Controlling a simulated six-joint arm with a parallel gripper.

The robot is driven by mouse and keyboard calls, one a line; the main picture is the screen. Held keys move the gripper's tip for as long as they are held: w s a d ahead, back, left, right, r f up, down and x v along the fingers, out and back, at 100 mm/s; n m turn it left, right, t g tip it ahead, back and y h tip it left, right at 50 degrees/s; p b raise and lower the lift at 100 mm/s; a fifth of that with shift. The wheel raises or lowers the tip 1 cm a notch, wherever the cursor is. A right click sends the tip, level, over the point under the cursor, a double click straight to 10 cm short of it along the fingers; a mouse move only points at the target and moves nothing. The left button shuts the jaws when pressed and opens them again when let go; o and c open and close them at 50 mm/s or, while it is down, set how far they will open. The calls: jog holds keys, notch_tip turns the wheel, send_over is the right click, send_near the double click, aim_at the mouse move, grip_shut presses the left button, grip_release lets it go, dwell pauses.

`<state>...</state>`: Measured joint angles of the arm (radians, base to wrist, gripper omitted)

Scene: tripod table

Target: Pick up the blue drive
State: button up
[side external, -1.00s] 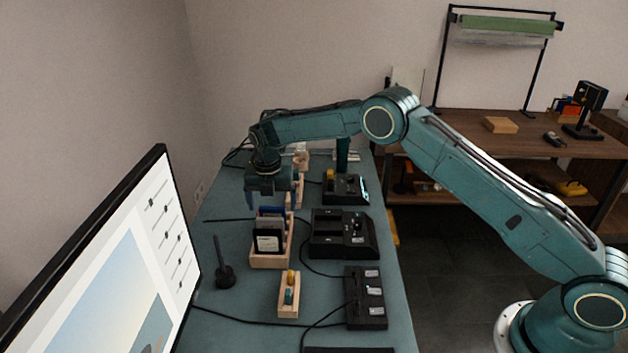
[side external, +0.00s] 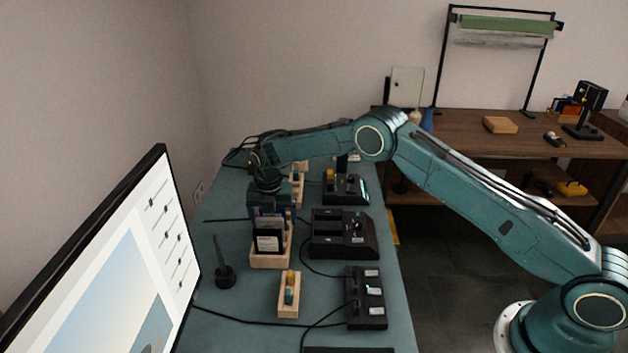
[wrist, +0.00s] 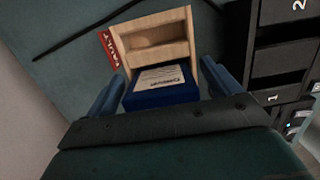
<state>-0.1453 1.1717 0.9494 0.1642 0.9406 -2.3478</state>
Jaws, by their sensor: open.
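The blue drive (wrist: 162,94) stands in a slot of a wooden rack (wrist: 128,58), its pale label showing in the wrist view. My gripper (wrist: 163,84) is open, with one blue finger on each side of the drive and a visible gap to each. In the side view my gripper (side external: 271,212) is down over the back of the rack (side external: 270,260) and hides most of the blue drive. A black drive (side external: 268,241) with a white label stands at the front of the same rack.
A red FAULT label (wrist: 110,48) is beside the rack. A black dock (side external: 343,236) and a black box (side external: 366,298) lie to the right. A small wooden holder (side external: 289,296) and a black stand (side external: 224,268) are in front. Cables cross the table.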

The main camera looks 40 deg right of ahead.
jog(key=shift+c, duration=0.4)
jog(key=c, duration=1.1)
jog(key=shift+o, duration=0.2)
jog(key=shift+r, duration=0.1)
notch_tip(320, 180, up, 20)
jog(key=shift+s+d, duration=0.1)
jog(key=shift+d, duration=0.1)
dwell(0.6)
